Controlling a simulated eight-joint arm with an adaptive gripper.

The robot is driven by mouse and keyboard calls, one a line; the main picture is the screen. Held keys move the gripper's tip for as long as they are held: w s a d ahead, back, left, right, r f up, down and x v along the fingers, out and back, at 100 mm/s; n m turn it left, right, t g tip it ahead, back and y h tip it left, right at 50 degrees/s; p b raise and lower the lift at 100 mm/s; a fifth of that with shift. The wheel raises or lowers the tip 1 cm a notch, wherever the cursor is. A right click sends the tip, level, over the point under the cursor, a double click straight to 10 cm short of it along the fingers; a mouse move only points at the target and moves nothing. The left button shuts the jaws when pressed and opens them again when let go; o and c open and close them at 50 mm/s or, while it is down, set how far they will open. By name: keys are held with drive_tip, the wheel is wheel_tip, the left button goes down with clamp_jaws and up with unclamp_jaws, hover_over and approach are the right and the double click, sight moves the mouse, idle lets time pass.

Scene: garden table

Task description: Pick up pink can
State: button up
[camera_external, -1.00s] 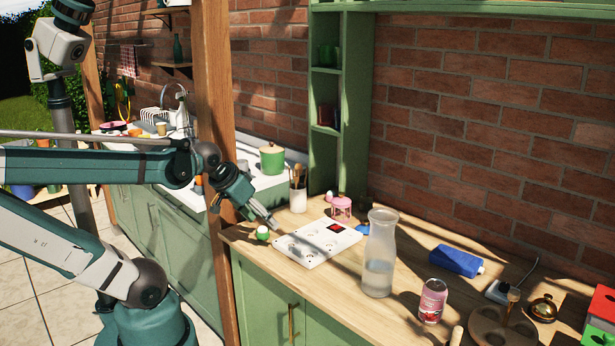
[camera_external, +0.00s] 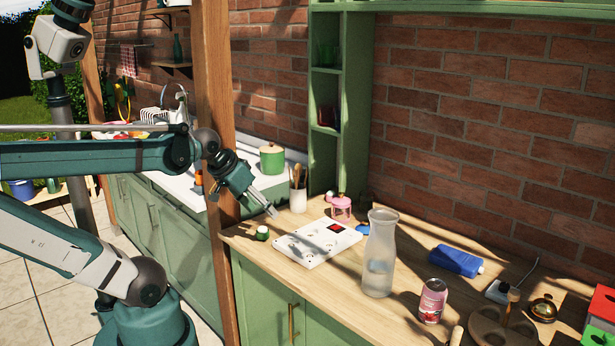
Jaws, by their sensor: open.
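The pink can (camera_external: 432,301) stands upright on the wooden counter (camera_external: 345,290), near its front edge, to the right of a tall glass carafe.
The glass carafe (camera_external: 380,255) stands between my gripper and the can. The white board (camera_external: 318,242) lies left of it. A blue carton (camera_external: 456,261), a round wooden stand (camera_external: 502,328) and a brass bell (camera_external: 543,309) are right of the can.

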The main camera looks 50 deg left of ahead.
wheel_tip(320, 180, up, 12)
drive_tip(key=w+d+r+n+g+h+p, duration=0.2)
drive_tip(key=w+d+r+n+p, duration=0.2)
drive_tip(key=w+d+n+p, duration=0.65)
drive_tip(key=n+g+h+p, duration=0.2)
drive_tip(key=n+g+p, duration=0.2)
drive_tip(key=n+p, duration=0.55)
hover_over(433, 284)
drive_tip(key=b, duration=0.2)
drive_tip(key=shift+n, duration=0.6)
wheel_tip(433, 284, down, 15)
drive_tip(key=shift+f, duration=0.3)
